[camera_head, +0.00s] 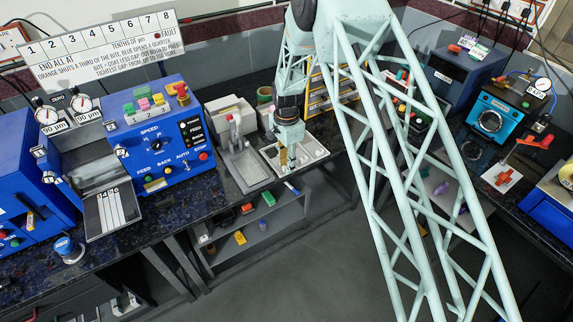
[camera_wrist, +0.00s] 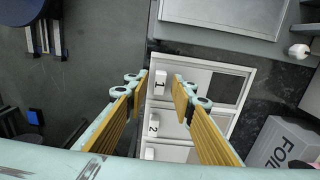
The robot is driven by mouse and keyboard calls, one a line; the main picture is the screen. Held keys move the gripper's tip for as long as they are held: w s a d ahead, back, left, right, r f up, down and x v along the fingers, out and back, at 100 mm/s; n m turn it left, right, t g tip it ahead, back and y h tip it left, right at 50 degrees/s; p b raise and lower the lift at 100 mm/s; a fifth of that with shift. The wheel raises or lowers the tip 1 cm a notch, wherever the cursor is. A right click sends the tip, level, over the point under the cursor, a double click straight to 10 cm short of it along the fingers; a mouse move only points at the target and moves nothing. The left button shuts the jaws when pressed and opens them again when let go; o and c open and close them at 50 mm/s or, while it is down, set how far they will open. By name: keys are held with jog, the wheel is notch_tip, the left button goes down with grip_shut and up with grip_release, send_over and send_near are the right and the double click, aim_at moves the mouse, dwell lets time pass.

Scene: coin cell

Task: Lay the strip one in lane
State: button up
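My gripper (camera_wrist: 161,77) points down with its two yellow fingers apart; nothing shows held between them. It is over a white tray (camera_wrist: 252,72) with compartments marked 1, 2 and 3. The block marked 1 (camera_wrist: 160,82) shows between the fingertips. A dark flat piece (camera_wrist: 229,88) lies in compartment 1, right of the fingers; I cannot tell whether it is strip one. In the head view my gripper (camera_head: 289,155) is at the same white tray (camera_head: 318,157). A sloped plate with pale lanes (camera_head: 110,212) is at the left, in front of the blue machine.
The blue machine with buttons (camera_head: 155,130) stands left of a grey shallow tray (camera_head: 247,168). A grey box (camera_wrist: 285,145) stands right of the numbered tray in the wrist view. A blue-topped knob (camera_head: 66,247) is near the bench's front edge. The floor in front is clear.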

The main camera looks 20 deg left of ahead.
jog(key=shift+r, duration=0.15)
notch_tip(320, 180, up, 12)
dwell(0.9)
dwell(0.6)
dwell(0.3)
